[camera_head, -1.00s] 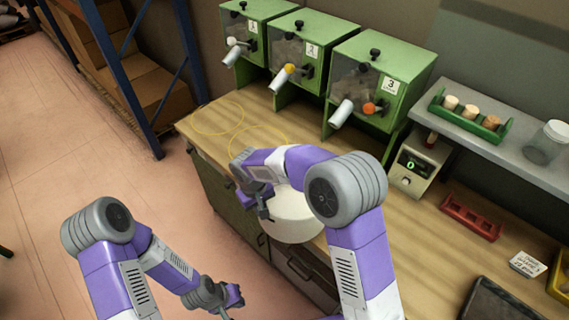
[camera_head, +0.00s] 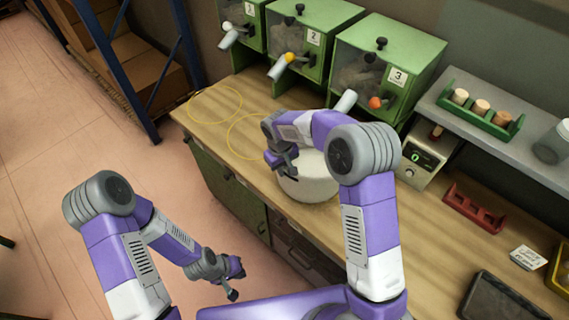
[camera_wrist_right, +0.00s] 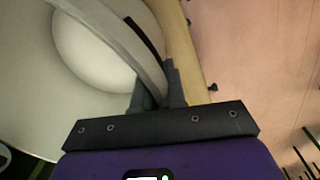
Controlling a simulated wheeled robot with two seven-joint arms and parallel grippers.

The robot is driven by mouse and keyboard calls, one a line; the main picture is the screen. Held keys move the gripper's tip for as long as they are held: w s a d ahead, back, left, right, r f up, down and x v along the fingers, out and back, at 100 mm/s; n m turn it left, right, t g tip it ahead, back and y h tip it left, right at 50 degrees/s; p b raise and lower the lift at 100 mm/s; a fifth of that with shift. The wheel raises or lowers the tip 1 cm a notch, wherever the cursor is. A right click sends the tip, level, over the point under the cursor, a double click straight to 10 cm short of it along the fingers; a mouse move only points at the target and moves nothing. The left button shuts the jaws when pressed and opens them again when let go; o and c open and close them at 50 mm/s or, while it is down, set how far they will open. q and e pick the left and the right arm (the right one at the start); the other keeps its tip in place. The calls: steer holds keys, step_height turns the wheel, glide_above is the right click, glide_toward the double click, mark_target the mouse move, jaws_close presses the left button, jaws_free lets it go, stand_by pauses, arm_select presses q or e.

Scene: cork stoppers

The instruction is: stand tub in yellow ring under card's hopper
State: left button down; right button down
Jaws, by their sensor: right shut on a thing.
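The white round tub (camera_head: 308,187) is upright over the bench near its front edge, to the right of the second yellow ring. I cannot tell whether the tub touches the bench. Two yellow rings show: one at the left (camera_head: 241,102) and one (camera_head: 229,141) partly behind my right arm. The white card (camera_head: 527,257) lies at the right; its print is too small to read. My left gripper (camera_head: 236,284) hangs low, clear of the bench.
Green hoppers 1 (camera_head: 247,12), 2 (camera_head: 313,38) and 3 (camera_head: 397,76) line the back. Right of them are a small meter box (camera_head: 424,160), a red rack (camera_head: 474,210), a dark tray (camera_head: 497,299), and a shelf with a green cork rack (camera_head: 480,118) and jar (camera_head: 552,142).

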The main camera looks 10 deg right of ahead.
steer(key=shift+w+d+f+b, duration=0.4)
steer(key=shift+w+f, duration=0.1)
steer(key=shift+f, duration=0.2)
steer(key=shift+f, duration=0.2)
steer(key=c, duration=1.2)
jaws_free()
steer(key=shift+r, duration=0.1)
steer(key=shift+r, duration=0.3)
steer(key=r, duration=0.7)
steer(key=a+r, duration=0.1)
steer(key=r, duration=0.3)
steer(key=shift+s+r, duration=0.2)
steer(key=shift+r, duration=0.1)
